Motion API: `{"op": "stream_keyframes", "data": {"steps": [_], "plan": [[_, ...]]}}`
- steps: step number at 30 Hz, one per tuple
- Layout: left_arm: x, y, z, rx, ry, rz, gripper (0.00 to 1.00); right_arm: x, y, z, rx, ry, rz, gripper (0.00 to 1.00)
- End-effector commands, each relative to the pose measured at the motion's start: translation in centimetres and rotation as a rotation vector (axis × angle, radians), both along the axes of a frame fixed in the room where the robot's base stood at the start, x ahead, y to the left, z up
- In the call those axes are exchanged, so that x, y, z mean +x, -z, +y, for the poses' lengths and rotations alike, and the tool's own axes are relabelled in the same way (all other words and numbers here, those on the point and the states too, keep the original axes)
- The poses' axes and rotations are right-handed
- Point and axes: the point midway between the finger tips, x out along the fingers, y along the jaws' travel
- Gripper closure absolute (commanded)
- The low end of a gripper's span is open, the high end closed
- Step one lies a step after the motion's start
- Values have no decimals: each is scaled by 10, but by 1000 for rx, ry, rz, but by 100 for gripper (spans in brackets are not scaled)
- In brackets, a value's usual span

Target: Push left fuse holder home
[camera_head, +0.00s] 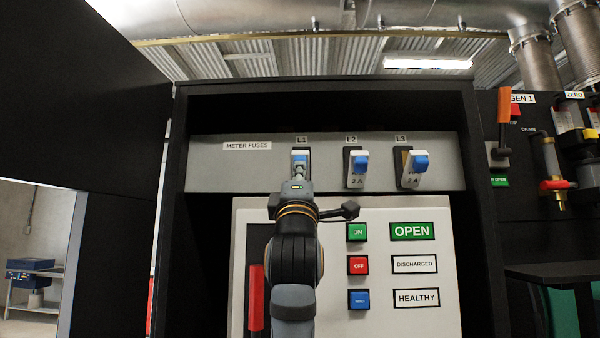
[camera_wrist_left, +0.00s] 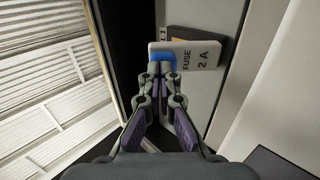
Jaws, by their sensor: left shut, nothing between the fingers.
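The left fuse holder (camera_head: 301,158), under the L1 label, is white with a blue part and sits in the grey meter fuses panel (camera_head: 240,172). My left gripper (camera_head: 299,184) is in front of its lower part and hides some of it. In the left wrist view the holder (camera_wrist_left: 203,54) reads "FUSE 2 A", with its blue part behind the fingertips. There my left gripper (camera_wrist_left: 161,72) is shut and empty, its tips at the blue part; I cannot tell whether they touch. My right gripper is not in view.
The L2 fuse holder (camera_head: 358,165) and the tilted L3 fuse holder (camera_head: 413,166) are to the right. Below is a white control panel (camera_head: 390,322) with several buttons and a red handle (camera_head: 256,298). A dark cabinet frame (camera_head: 325,92) surrounds the panels.

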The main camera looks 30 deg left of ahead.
Motion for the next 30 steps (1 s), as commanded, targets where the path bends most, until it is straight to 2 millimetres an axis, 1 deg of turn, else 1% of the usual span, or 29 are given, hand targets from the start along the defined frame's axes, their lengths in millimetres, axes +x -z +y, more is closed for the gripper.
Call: {"op": "stream_keyframes", "data": {"steps": [1,5,8,12,15,17,21,30], "plan": [[0,-6,0,-10,2,13,100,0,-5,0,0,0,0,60],[0,-15,0,-43,2,66,100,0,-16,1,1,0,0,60],[1,-25,0,-81,3,127,100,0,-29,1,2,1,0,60],[4,-40,2,-148,3,239,100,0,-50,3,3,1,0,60],[7,-48,4,-196,1,319,100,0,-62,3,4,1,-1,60],[9,-52,6,-224,1,364,100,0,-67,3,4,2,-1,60],[16,-57,10,-220,-1,360,100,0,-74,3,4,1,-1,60],[26,-69,16,-219,-2,357,100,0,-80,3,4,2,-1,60]]}}
